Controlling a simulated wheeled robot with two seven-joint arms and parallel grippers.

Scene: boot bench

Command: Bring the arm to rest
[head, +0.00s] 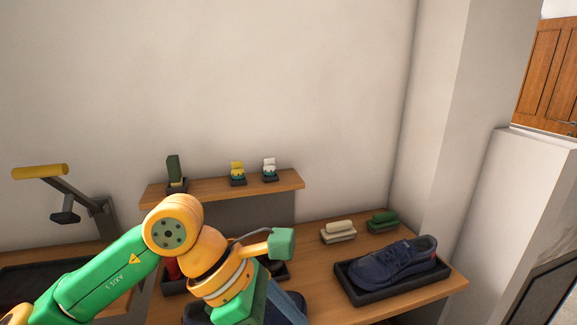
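My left arm, green and orange, comes in from the lower left and bends down over the bench (440,291). Its wrist end runs down to the bottom edge of the head view, and I cannot make out the fingertips of my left gripper or whether they hold anything. A green-tipped orange piece of the wrist sticks out to the right. My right arm and gripper are not in view. A navy shoe (395,265) sits in a black tray (400,291) at the right of the bench. Other dark things behind my wrist are mostly hidden.
A cream brush-like block (338,232) and a green one (382,222) lie at the back of the bench. A wall shelf (215,190) holds a dark green upright item (174,169), a yellow item (237,170) and a white item (269,168). A yellow-handled lever (40,172) stands at left.

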